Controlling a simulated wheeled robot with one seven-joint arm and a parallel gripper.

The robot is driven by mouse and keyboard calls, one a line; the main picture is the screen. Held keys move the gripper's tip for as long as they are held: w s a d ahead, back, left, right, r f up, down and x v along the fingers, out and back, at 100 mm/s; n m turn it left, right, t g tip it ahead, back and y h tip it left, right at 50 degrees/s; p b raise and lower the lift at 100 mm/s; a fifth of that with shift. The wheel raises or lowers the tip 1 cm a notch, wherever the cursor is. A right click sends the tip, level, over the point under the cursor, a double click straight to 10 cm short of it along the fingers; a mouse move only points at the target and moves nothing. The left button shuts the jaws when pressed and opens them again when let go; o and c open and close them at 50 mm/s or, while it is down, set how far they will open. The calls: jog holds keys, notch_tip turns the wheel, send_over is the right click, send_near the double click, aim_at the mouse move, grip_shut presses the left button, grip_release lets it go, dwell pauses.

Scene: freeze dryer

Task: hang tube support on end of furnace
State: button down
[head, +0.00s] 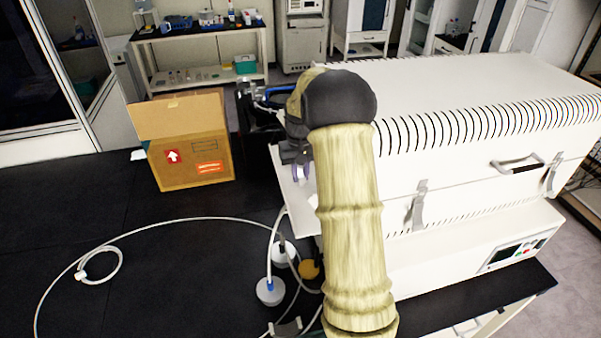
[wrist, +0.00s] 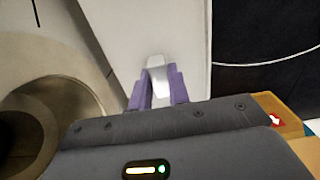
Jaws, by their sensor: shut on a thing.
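The furnace (head: 470,170) is a large white slotted box on the right of the dark bench. My gripper (head: 301,172) is beside the furnace's left end, partly behind my arm. In the wrist view, its two purple fingers (wrist: 157,88) are shut on a small pale grey-white piece, which I take to be the tube support (wrist: 157,66). A white panel (wrist: 165,30) lies behind the fingers. A round beige opening with a metallic rim (wrist: 45,105) is left of them. Whether the held piece touches the panel cannot be told. My arm hides much of the furnace end in the head view.
An open cardboard box (head: 190,145) stands on the bench, left of my gripper. White-capped bottles (head: 270,291) and a yellow cap (head: 309,269) sit below the gripper. A pale hose (head: 150,229) loops across the bench (head: 60,190), whose left part is mostly clear.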

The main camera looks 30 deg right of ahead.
jog(key=c, duration=1.3)
grip_release()
jog(key=shift+o, duration=0.2)
jog(key=shift+w+a+r+p, duration=0.1)
jog(key=shift+a+r+p, duration=0.2)
jog(key=shift+r+p, duration=0.65)
jog(key=shift+a+r+p, duration=0.25)
jog(key=shift+r+p, duration=0.45)
jog(key=shift+r, duration=0.4)
jog(key=shift+a+r+p, duration=0.15)
jog(key=shift+r+p, duration=0.25)
jog(key=shift+r, duration=0.15)
jog(key=shift+a+r+p, duration=0.2)
jog(key=shift+r+p, duration=0.2)
jog(key=shift+r, duration=0.1)
jog(key=shift+a+r+p, duration=0.15)
jog(key=shift+r+p, duration=0.2)
jog(key=shift+r, duration=0.1)
jog(key=shift+w, duration=0.1)
